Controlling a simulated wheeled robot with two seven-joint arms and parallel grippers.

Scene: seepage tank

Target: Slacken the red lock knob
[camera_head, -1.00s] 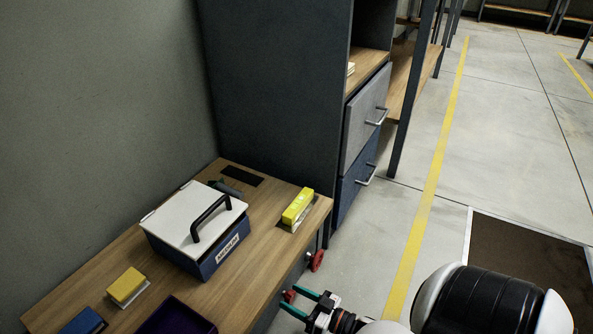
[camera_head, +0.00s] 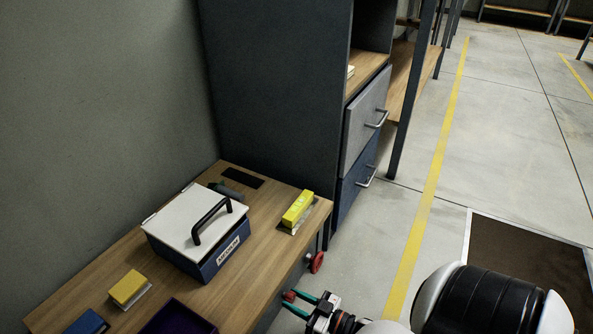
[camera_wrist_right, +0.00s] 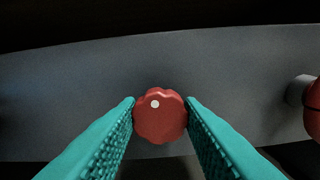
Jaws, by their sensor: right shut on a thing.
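A red scalloped knob (camera_wrist_right: 160,115) with a white dot on its face sits in front of a grey panel, in the middle of the right wrist view. The two teal fingers of my right gripper (camera_wrist_right: 161,106) are closed on its left and right sides. In the head view this knob (camera_head: 289,296) is a small red spot at the tips of my right gripper (camera_head: 303,302), low beside the bench front. My left gripper is not in view.
A second red knob or wheel (camera_head: 316,262) stands out from the bench front; part of it shows in the wrist view (camera_wrist_right: 313,108). The wooden bench (camera_head: 262,255) carries a white-lidded blue box (camera_head: 195,226), yellow blocks and a purple tray. Open floor lies to the right.

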